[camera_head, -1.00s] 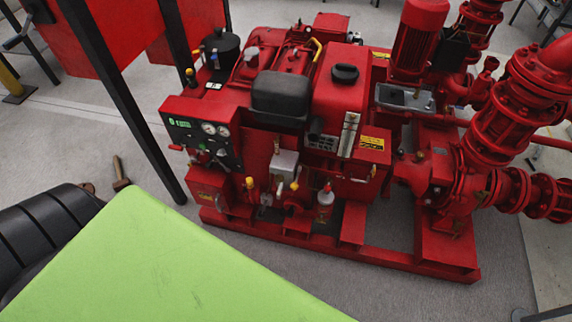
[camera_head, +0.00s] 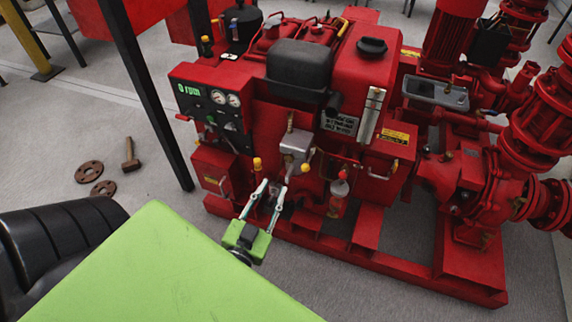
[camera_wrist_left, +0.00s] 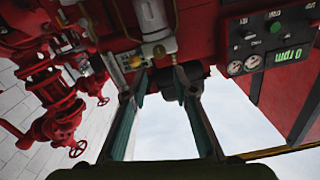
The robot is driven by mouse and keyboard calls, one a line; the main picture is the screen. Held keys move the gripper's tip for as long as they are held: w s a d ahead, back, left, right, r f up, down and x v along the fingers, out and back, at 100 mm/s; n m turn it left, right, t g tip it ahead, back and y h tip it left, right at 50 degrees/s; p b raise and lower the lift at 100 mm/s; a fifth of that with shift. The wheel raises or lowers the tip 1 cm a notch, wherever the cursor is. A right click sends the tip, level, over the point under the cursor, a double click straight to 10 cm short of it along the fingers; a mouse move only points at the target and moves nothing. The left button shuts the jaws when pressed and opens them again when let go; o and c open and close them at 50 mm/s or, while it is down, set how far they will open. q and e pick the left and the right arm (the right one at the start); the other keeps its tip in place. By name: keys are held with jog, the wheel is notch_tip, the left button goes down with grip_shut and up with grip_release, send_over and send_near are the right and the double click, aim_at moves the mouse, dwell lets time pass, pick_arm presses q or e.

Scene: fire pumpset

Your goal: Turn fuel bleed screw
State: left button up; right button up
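The red pump set (camera_head: 300,120) fills the middle of the head view. A grey metal housing (camera_head: 296,143) with small fittings sits low on its front, beside a yellow-capped part (camera_head: 257,164). I cannot make out which small fitting is the fuel bleed screw. My left gripper (camera_head: 270,190) is just in front of this lower area, its two fingers apart with nothing between them. In the left wrist view the open fingers (camera_wrist_left: 161,84) frame the engine underside, and a pale cylinder (camera_wrist_left: 153,22) shows beyond them. My right gripper is not in view.
A control panel (camera_head: 207,100) reading 0 rpm is on the engine's left; it also shows in the wrist view (camera_wrist_left: 268,45). A black post (camera_head: 143,95) stands at left. A hammer (camera_head: 130,155) and rusty discs (camera_head: 89,171) lie on the floor. Red pipework (camera_head: 530,150) is at right.

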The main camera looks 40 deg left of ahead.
aim_at(288, 160)
pick_arm(q)
jog(key=x, duration=1)
jog(key=shift+d+b, duration=0.1)
jog(key=shift+b, duration=0.2)
jog(key=shift+w, duration=0.2)
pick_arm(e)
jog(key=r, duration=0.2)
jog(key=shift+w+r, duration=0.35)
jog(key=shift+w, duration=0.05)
pick_arm(q)
grip_shut()
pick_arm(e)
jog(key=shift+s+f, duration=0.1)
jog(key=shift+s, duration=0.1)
